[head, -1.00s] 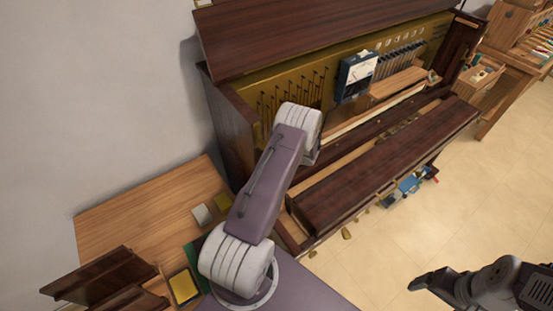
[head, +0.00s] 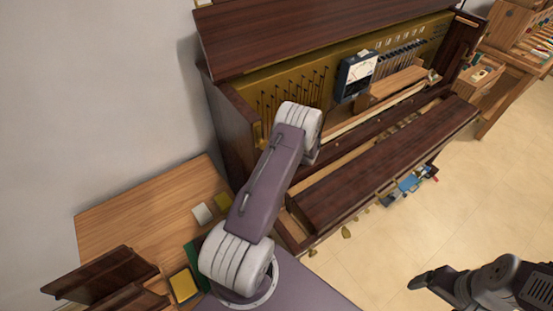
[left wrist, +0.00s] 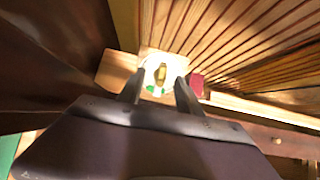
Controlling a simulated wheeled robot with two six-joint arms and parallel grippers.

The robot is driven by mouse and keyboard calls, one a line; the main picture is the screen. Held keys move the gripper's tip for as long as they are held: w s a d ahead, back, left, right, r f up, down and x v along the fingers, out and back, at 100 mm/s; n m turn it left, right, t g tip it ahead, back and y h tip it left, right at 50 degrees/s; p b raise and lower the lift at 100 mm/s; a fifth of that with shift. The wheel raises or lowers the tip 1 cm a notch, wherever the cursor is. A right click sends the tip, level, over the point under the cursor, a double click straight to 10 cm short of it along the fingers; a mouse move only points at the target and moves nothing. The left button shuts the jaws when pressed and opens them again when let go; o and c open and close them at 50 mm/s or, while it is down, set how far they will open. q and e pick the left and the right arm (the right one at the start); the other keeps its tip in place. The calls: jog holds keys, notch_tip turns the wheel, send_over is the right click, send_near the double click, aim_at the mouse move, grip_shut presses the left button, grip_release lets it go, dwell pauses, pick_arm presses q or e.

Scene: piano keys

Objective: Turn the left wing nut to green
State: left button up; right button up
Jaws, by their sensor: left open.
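A brass wing nut (left wrist: 161,74) stands on a pale round dial in the left wrist view. Green marks (left wrist: 152,89) show at the dial's lower edge. My left gripper (left wrist: 159,80) is open, with one finger on each side of the wing nut in the picture. I cannot tell whether the fingers touch it. In the head view my left arm hides this gripper and the wing nut. My right gripper (head: 424,281) is at the lower right over the floor, away from the piano; its jaw opening is unclear.
The opened piano (head: 225,130) surrounds the work, with its dark fallboard (head: 390,165) in front. A meter (head: 357,72) stands inside it. A red block (left wrist: 196,83) is just right of the dial. A wooden table (head: 130,215) stands left. Tiled floor (head: 480,200) is open at right.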

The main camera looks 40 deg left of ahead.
pick_arm(q)
jog(key=shift+r, duration=0.1)
jog(key=p+v, duration=0.5)
jog(key=v, duration=0.6)
dwell(0.6)
